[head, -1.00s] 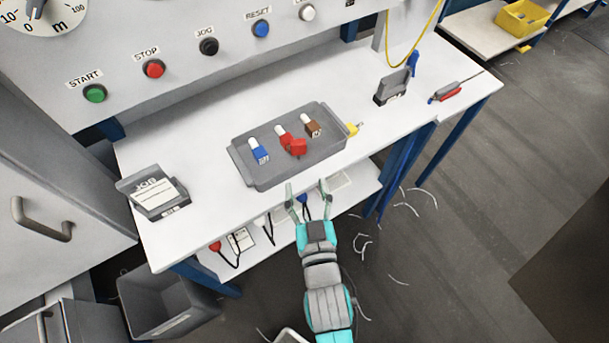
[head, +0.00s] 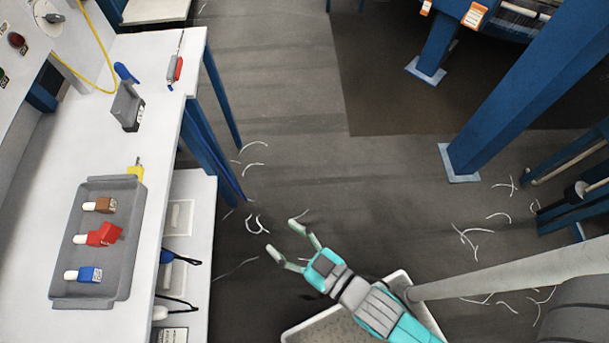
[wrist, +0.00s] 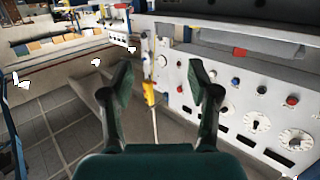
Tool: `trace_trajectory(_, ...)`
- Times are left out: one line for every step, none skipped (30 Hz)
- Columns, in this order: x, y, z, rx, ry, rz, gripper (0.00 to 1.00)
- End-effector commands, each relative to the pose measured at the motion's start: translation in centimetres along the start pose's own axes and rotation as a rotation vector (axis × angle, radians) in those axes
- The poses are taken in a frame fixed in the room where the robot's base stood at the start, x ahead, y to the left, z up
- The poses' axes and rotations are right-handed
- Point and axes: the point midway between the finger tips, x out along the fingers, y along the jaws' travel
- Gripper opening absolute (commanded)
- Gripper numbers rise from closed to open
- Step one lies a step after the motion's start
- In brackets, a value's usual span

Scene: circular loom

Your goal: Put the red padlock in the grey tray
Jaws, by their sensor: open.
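The grey tray (head: 125,250) lies on the white bench at the left of the head view. The red padlock (head: 108,232) is inside it, in the middle between a brown padlock (head: 101,205) and a blue padlock (head: 88,274). A white-ended red piece (head: 88,238) adjoins the red padlock; I cannot tell whether it is separate. My gripper (head: 282,235) is open and empty, over the floor to the right of the bench, well apart from the tray. The wrist view also shows my gripper (wrist: 161,75) with its fingers spread and nothing between them.
A yellow piece (head: 136,169) sits at the tray's far end. A dark grey holder (head: 127,106) and a red-and-grey tool (head: 176,69) are farther back on the bench. Blue posts (head: 525,85) stand at the right. The floor between is open, with scattered white thread scraps.

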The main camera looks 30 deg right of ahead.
Motion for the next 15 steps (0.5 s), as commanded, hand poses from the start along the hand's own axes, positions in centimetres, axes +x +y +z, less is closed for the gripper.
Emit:
trace_trajectory(-2.1,1.2,0.6,0.007,-0.021,0.041,0.61)
trace_trajectory(-3.2,1.8,0.8,0.011,-0.028,0.063,0.61)
trace_trajectory(-4.7,2.5,1.0,0.016,-0.039,0.092,0.61)
trace_trajectory(-5.8,3.0,1.1,0.020,-0.046,0.114,0.61)
trace_trajectory(-6.9,3.4,1.2,0.024,-0.053,0.136,0.61)
trace_trajectory(-8.3,3.9,1.2,0.029,-0.062,0.165,0.61)
trace_trajectory(-9.4,4.2,1.3,0.034,-0.071,0.187,0.61)
trace_trajectory(-10.5,4.5,1.2,0.038,-0.078,0.209,0.61)
trace_trajectory(-11.9,4.8,1.2,0.044,-0.087,0.238,0.61)
trace_trajectory(-12.9,5.0,1.1,0.050,-0.094,0.259,0.61)
trace_trajectory(-13.9,5.1,1.0,0.055,-0.101,0.280,0.61)
trace_trajectory(-15.1,5.2,0.8,0.061,-0.108,0.305,0.61)
trace_trajectory(-15.9,5.3,0.7,0.066,-0.114,0.324,0.61)
trace_trajectory(-16.6,5.3,0.6,0.070,-0.120,0.340,0.61)
trace_trajectory(-17.5,5.3,0.4,0.075,-0.125,0.360,0.61)
